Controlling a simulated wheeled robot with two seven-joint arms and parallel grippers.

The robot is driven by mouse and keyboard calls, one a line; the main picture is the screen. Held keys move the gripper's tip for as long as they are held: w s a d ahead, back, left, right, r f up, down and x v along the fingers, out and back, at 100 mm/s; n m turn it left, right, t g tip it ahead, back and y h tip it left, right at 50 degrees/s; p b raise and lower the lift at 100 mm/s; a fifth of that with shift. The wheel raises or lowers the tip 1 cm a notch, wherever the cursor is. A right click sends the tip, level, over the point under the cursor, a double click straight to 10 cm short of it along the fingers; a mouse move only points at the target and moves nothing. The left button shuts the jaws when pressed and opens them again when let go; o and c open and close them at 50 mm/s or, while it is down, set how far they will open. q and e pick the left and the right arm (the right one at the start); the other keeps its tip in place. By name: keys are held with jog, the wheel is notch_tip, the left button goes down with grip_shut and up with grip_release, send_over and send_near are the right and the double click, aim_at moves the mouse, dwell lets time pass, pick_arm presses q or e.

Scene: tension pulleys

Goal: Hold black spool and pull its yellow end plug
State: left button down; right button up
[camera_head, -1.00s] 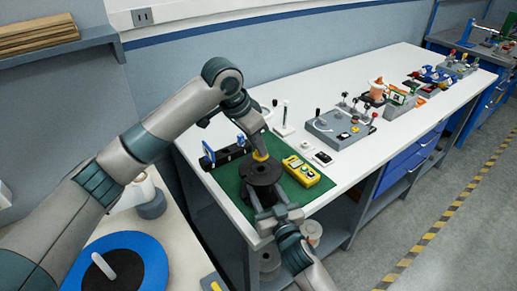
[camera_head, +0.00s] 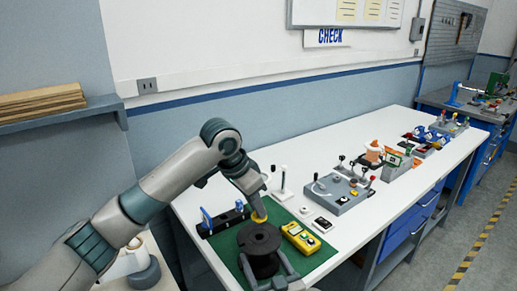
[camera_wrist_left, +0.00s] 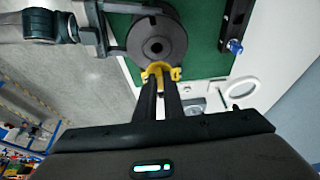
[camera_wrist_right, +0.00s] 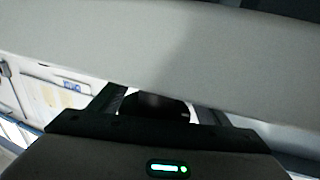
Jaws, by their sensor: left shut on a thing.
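The black spool (camera_head: 260,238) stands upright on the green mat, its round top flange facing up. It also shows in the left wrist view (camera_wrist_left: 150,28), with a hole at its centre. My left gripper (camera_head: 257,210) is shut on the yellow end plug (camera_wrist_left: 161,71), which shows by the flange rim, clear of the centre hole. The plug also shows in the head view (camera_head: 259,216). My right gripper (camera_head: 268,282) has its fingers on either side of the spool. Whether they press on it cannot be told. In the right wrist view a dark body (camera_wrist_right: 163,105) sits between its fingers.
The green mat (camera_head: 222,244) also bears a black bracket (camera_head: 224,221) with blue parts and a yellow box (camera_head: 300,238) with buttons. A grey control panel (camera_head: 341,193) and other devices stand farther along the white table (camera_head: 330,146). My arm covers much of the right wrist view.

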jog(key=v, duration=1.2)
dwell(0.6)
